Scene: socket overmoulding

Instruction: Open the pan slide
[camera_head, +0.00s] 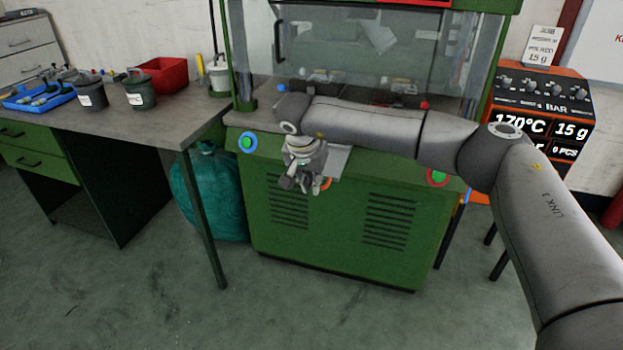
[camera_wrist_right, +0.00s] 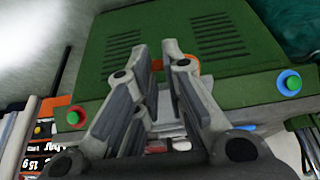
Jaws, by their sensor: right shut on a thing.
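The green machine (camera_head: 330,215) stands in the middle of the head view, with a clear front window above its counter. The pan slide (camera_head: 336,160) shows as a grey metal plate at the machine's front edge, partly hidden by my right arm. Its orange handle (camera_head: 325,183) shows just beside my right gripper (camera_head: 303,184). In the right wrist view the orange handle (camera_wrist_right: 187,65) lies between and behind the fingertips of my right gripper (camera_wrist_right: 157,55), which is shut on it. The grey plate (camera_wrist_right: 168,108) shows between the fingers. My left gripper is out of view.
A workbench (camera_head: 165,118) with pots and a red bin (camera_head: 158,76) stands left. A teal bag (camera_head: 215,195) lies between. An orange display unit (camera_head: 545,110) stands right. The front floor is clear.

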